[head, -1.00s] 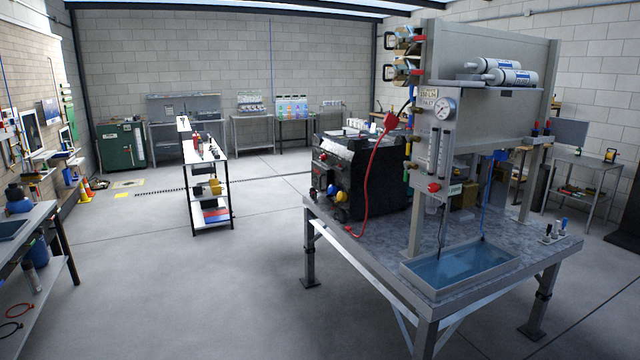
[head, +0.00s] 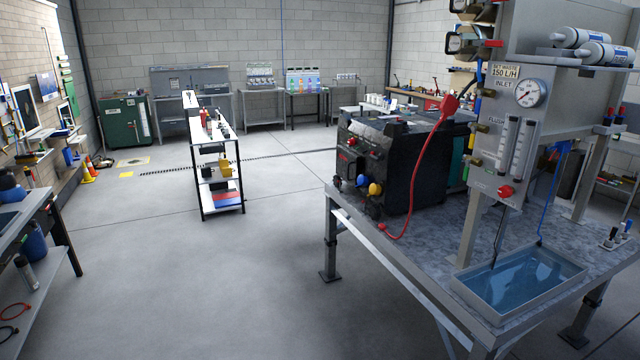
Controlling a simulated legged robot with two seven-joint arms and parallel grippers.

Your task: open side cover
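A tall grey metal test unit (head: 505,110) stands on a metal workbench (head: 440,232) at the right. It carries a pressure gauge (head: 530,93), flow tubes (head: 515,147) and white membrane tubes (head: 582,37) on a shelf. A black boxy machine (head: 415,172) sits on the same bench, with red, blue and yellow knobs on its front and a red hose beside it. I cannot tell which panel is the side cover. Black handles (head: 460,44) show on the unit's upper left edge. Neither of my grippers is in view.
A water-filled tray (head: 470,286) sits at the bench's front. A white shelf cart (head: 217,160) stands mid-room. Another bench (head: 40,235) runs along the left edge. The grey floor (head: 200,290) between the benches is clear. A green cabinet (head: 126,121) stands at the back left.

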